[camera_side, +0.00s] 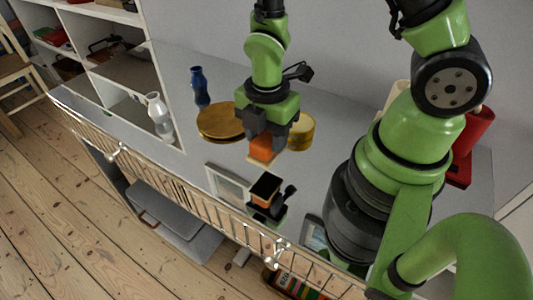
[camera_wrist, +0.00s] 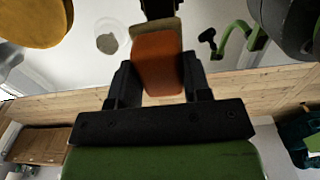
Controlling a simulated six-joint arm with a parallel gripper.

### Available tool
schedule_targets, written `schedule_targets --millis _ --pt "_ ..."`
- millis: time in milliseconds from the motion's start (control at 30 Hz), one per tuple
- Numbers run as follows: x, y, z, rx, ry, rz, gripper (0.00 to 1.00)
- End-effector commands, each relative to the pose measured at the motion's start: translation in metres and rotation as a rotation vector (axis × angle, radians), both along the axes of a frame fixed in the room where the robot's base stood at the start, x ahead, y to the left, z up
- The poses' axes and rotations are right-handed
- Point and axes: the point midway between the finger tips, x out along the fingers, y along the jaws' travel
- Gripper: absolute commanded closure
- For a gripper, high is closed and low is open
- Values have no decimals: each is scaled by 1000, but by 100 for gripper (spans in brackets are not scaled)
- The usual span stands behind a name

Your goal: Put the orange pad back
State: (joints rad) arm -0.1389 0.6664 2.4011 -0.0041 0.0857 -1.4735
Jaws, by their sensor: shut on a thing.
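My gripper (camera_side: 265,136) is shut on the orange pad (camera_side: 262,149) and holds it above the grey surface. The orange pad has a pale tan layer at its lower end. In the wrist view, the orange pad (camera_wrist: 157,65) sits between the two dark fingers of my gripper (camera_wrist: 157,80), with the tan layer at its far end. Below the pad in the side view is a small black-topped block (camera_side: 265,186) with a pale edge, apart from the pad. A dark piece (camera_wrist: 160,8) shows beyond the pad in the wrist view.
Gold round tins (camera_side: 220,121) stand behind my gripper, with a blue vase (camera_side: 199,86) and a white vase (camera_side: 159,115) to the left. A picture frame (camera_side: 228,185) lies near the front railing (camera_side: 180,190). A red object (camera_side: 470,145) is at the right.

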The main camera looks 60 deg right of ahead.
Motion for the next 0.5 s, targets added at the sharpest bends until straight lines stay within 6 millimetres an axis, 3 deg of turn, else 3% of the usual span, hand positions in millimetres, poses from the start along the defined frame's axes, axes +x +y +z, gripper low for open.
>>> schedule_targets --millis 500 --pt "0 0 -47 2 1 -3 78"
